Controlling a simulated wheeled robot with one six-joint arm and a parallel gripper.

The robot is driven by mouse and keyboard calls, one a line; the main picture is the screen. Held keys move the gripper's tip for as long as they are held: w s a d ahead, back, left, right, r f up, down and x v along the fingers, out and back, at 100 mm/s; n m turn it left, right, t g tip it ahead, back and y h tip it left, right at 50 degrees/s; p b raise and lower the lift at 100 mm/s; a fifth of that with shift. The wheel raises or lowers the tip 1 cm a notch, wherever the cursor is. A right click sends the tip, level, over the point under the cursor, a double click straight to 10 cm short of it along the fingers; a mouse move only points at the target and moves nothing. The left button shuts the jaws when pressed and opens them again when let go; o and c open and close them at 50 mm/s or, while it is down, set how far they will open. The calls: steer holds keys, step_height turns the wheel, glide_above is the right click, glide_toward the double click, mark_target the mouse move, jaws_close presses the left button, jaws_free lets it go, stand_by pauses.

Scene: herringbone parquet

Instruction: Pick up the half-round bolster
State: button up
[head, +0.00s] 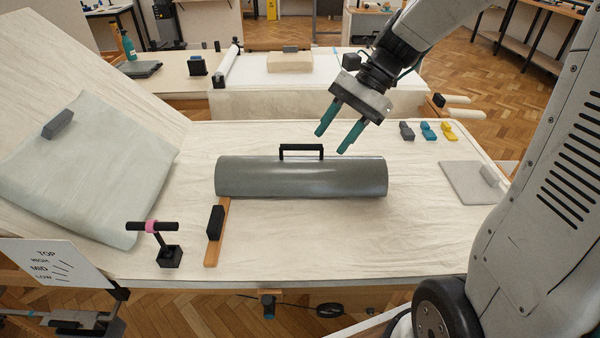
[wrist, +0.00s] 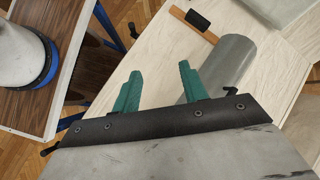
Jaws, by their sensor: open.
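The half-round bolster (head: 300,178) is a long grey half-cylinder lying crosswise on the cream-covered table, with a black handle (head: 301,147) along its far side. My gripper (head: 334,136) has two teal fingers, apart and empty, in the air above and behind the bolster's right half. In the wrist view the bolster (wrist: 232,62) lies beyond the fingers (wrist: 158,88), partly hidden by the right finger.
A wooden strip with a black block (head: 215,224) touches the bolster's left front. A small black stand with a pink ring (head: 152,227) is further left. A grey pad (head: 467,183) and several small coloured pieces (head: 427,131) lie right. The table's front middle is clear.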

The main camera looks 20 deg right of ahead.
steer(key=w+d+f+m+t+y, duration=0.2)
steer(key=w+d+f+m+y, duration=0.2)
steer(key=w+f+m, duration=0.45)
steer(key=m+t+y, duration=0.2)
steer(key=m, duration=0.2)
glide_toward(306, 145)
steer(key=shift+a+f, duration=0.8)
steer(key=shift+a, duration=0.2)
steer(key=shift+x, duration=1.2)
steer(key=x, duration=0.2)
steer(key=w+x, duration=0.1)
steer(key=x, duration=0.2)
steer(key=shift+a+r, duration=0.15)
steer(key=shift+r, duration=0.05)
jaws_close()
steer(key=shift+w+t, duration=0.1)
steer(key=shift+t, duration=0.2)
